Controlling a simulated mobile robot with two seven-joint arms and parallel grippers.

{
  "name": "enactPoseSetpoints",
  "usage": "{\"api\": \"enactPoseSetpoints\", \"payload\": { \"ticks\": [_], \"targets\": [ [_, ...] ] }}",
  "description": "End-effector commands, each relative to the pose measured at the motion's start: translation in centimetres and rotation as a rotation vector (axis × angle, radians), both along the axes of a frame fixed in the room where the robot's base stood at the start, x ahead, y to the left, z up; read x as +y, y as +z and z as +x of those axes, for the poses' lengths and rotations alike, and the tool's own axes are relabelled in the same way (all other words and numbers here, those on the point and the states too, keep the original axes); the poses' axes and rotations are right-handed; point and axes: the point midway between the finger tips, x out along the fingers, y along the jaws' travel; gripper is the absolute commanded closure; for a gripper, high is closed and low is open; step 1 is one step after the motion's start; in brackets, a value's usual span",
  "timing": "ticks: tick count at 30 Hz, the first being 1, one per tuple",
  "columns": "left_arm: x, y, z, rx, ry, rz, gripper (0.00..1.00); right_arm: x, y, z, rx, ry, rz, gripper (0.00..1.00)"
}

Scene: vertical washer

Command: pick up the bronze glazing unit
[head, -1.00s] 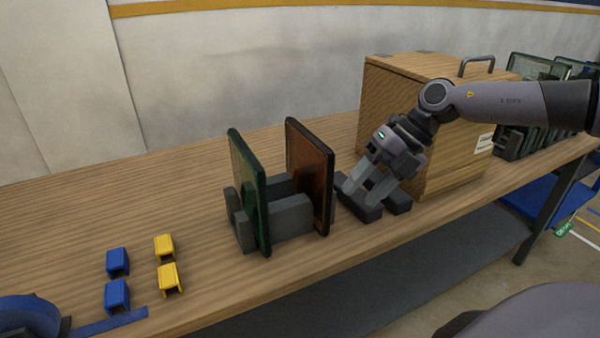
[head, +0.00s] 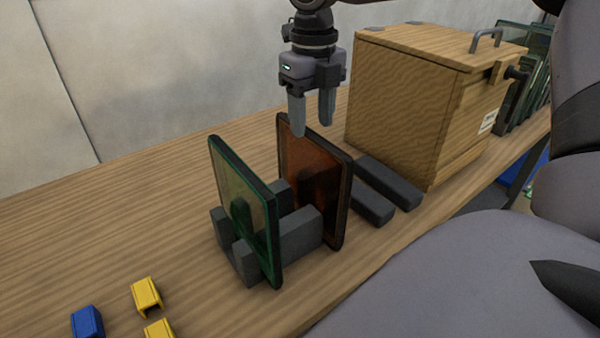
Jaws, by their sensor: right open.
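The bronze glazing unit (head: 312,178) is a brown-orange pane with a dark edge. It stands upright at the right end of a grey rack on the table. A green glazing unit (head: 243,212) stands upright at the rack's left end. My right gripper (head: 312,128) is open and points down, with its fingertips at about the bronze unit's top edge in the picture. Its fingers look empty. I cannot tell whether they are in front of, behind or astride the edge. My left gripper is not in view.
The grey rack (head: 298,232) holds both panes. Two dark grey bars (head: 388,184) lie right of the bronze unit. A wooden box (head: 405,110) with a handle stands behind them. More panes (head: 525,90) stand at the far right. Yellow clips (head: 146,294) and a blue clip (head: 87,321) lie front left.

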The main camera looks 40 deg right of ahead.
Motion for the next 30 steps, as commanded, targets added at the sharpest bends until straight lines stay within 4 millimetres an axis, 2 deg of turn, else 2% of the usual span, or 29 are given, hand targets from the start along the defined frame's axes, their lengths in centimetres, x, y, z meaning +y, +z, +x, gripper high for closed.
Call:
{"api": "enactPoseSetpoints", "payload": {
  "ticks": [15,23,25,28,30],
  "targets": [
    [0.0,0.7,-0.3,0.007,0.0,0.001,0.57,0.4,-6.2,0.0,0.002,0.001,0.002,0.49],
    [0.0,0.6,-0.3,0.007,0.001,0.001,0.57,0.4,-6.5,0.1,-0.001,0.0,0.002,0.49],
    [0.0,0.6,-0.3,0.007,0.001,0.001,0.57,0.3,-6.5,0.1,-0.001,0.0,0.002,0.65],
    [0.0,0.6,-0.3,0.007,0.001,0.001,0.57,0.3,-6.5,0.1,-0.001,0.0,0.002,0.98],
    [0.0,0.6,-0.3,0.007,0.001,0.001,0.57,0.3,-6.5,0.1,-0.001,0.0,0.002,1.0]
  ]
}}
